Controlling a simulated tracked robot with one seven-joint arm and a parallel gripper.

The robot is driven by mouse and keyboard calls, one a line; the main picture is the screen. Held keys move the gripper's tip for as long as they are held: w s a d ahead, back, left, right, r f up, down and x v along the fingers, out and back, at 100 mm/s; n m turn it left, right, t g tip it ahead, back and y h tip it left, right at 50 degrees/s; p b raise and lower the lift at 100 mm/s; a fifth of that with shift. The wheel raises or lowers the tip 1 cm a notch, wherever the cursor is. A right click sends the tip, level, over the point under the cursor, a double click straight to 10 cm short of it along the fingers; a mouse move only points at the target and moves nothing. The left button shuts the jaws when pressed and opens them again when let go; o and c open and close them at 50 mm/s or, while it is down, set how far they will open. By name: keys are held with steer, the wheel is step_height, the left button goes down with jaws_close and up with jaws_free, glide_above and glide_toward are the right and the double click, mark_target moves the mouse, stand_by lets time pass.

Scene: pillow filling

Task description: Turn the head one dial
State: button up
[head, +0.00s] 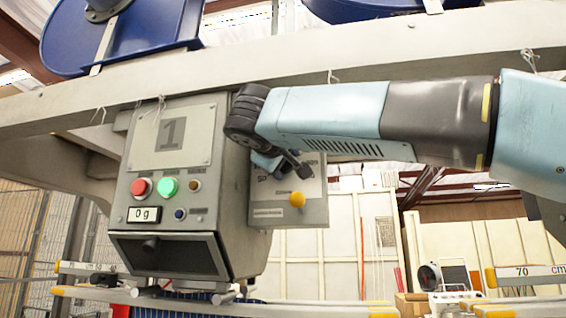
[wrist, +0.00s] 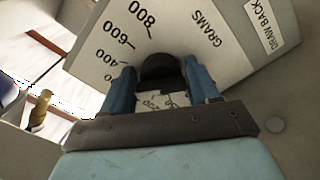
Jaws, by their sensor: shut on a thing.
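The head one unit (head: 195,165) is a grey box marked "1" with red and green buttons and a display reading 0 g. A side panel (head: 262,204) on its right carries the dial. In the wrist view, the black dial knob (wrist: 160,68) sits between the two blue fingers of my gripper (wrist: 163,88), which is shut on it. The dial face (wrist: 190,40) shows GRAMS with marks such as 400, 600 and 800. In the head view my gripper (head: 280,165) is at the panel's upper part, and my wrist hides most of the dial.
A yellow-orange knob (head: 297,199) sticks out low on the side panel, close to my gripper. A "DRAW BACK" label (wrist: 268,22) is at the upper right in the wrist view. A beam (head: 330,60) runs above my arm. Open space lies below and right of the panel.

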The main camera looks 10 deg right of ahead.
steer(key=shift+a+f+n, duration=0.1)
steer(key=shift+n, duration=0.4)
steer(key=o, duration=1)
steer(key=shift+c, duration=0.2)
steer(key=shift+s, duration=0.1)
steer(key=v, duration=1.3)
steer(key=shift+s, duration=0.25)
steer(key=shift+a, duration=0.1)
